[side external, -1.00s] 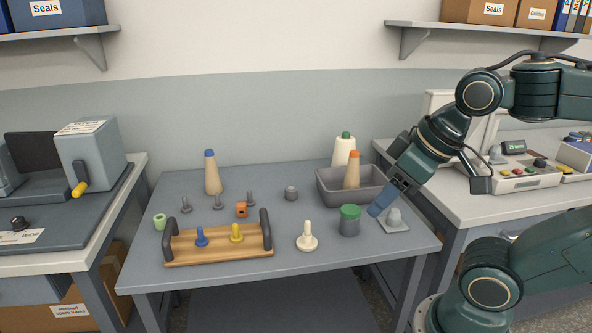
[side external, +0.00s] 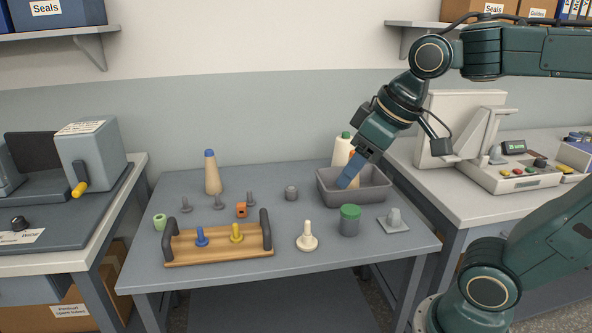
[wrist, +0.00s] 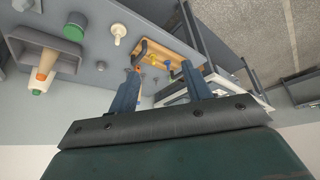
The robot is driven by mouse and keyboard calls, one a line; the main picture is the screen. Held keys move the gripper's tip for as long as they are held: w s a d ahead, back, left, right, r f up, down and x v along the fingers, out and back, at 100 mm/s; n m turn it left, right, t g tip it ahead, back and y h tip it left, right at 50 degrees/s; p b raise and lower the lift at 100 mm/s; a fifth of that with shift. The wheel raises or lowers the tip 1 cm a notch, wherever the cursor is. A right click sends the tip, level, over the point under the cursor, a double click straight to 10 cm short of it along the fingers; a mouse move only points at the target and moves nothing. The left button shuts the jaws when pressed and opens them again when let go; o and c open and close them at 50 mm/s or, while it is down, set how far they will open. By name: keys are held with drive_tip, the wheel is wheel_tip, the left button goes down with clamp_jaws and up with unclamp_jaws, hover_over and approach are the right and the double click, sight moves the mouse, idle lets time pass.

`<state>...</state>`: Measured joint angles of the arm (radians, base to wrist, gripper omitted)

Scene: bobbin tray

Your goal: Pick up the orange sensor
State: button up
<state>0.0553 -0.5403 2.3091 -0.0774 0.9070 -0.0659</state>
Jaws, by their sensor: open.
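The orange sensor (side external: 241,209) is a small orange block on the grey table, just behind the wooden tray (side external: 218,259). In the wrist view a small orange patch (wrist: 137,68) at the left fingertip looks like the sensor, partly hidden by the finger.
The wooden tray has dark upright handles and holds a blue and a yellow peg. A grey bin (side external: 378,198), green-lidded jar (side external: 349,222) and white peg (side external: 307,238) stand to the right. Grey pegs (side external: 218,203) and a tall blue-topped cone (side external: 212,173) are near the sensor.

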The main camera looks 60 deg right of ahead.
drive_tip(key=w+d+n+g+y, duration=0.1)
drive_tip(key=w+d+n, duration=0.15)
drive_tip(key=w, duration=0.95)
drive_tip(key=w+d+n, duration=0.1)
drive_tip(key=w+d, duration=0.3)
drive_tip(key=w, duration=0.8)
drive_tip(key=w+d+f+n, duration=0.1)
drive_tip(key=w+d+f, duration=0.6)
drive_tip(key=f, duration=0.3)
drive_tip(key=w+d+f+n+y, duration=0.1)
drive_tip(key=w+d+f+n, duration=0.1)
drive_tip(key=w+d+f, duration=0.4)
wheel_tip(320, 180, down, 5)
drive_tip(key=shift+w+d+g+y, duration=0.3)
drive_tip(key=shift+w+d+g, duration=0.1)
drive_tip(key=shift+w, duration=0.65)
hover_over(242, 210)
drive_tip(key=s+d, duration=0.2)
drive_tip(key=d, duration=0.1)
drive_tip(key=shift+w+f, duration=0.2)
drive_tip(key=shift+f, duration=3.8)
drive_tip(key=shift+f, duration=0.1)
drive_tip(key=shift+x, duration=2.5)
